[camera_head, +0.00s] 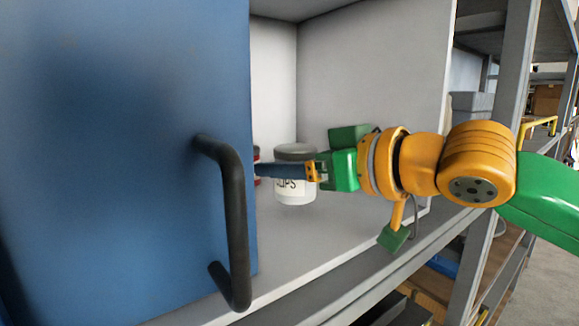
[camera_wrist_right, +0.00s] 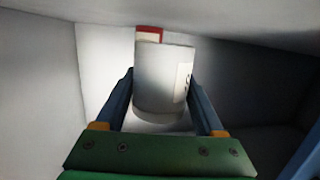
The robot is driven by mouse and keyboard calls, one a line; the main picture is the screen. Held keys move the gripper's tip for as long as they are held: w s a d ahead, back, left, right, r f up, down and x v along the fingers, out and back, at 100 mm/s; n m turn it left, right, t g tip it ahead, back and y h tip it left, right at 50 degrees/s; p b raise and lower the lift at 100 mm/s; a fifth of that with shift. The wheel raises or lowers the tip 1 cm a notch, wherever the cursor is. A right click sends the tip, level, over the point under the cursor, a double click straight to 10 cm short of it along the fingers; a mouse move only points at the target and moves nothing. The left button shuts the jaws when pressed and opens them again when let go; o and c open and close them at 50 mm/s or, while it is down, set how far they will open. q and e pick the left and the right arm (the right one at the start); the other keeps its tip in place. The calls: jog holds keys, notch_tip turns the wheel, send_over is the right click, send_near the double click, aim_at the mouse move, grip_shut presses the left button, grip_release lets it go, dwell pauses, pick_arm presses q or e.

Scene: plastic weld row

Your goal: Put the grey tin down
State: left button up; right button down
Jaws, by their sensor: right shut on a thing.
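The grey tin (camera_head: 294,190) has a dark grey lid and a pale label with partly covered dark lettering. It is upright inside the cabinet. My right gripper (camera_head: 272,170) reaches in from the right and is shut on the tin, with one dark blue finger across its front. In the right wrist view the tin (camera_wrist_right: 160,78) sits between the two fingers of the right gripper (camera_wrist_right: 162,85). I cannot tell whether the tin's base touches the cabinet floor. My left gripper is not in view.
A blue door (camera_head: 110,150) with a black handle (camera_head: 236,220) stands open at left. A red and white container (camera_head: 257,166) is partly hidden behind the tin; it also shows in the wrist view (camera_wrist_right: 150,34). The cabinet floor (camera_head: 345,225) is clear towards the front and right.

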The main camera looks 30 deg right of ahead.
jog(key=shift+s+f, duration=0.2)
jog(key=shift+s, duration=0.1)
jog(key=shift+w+f+b, duration=0.2)
jog(key=shift+f+b, duration=0.1)
jog(key=shift+w, duration=0.1)
grip_release()
jog(key=shift+r+p, duration=0.3)
jog(key=shift+r, duration=0.1)
jog(key=b+v, duration=0.1)
jog(key=v, duration=1.1)
jog(key=shift+r, duration=0.3)
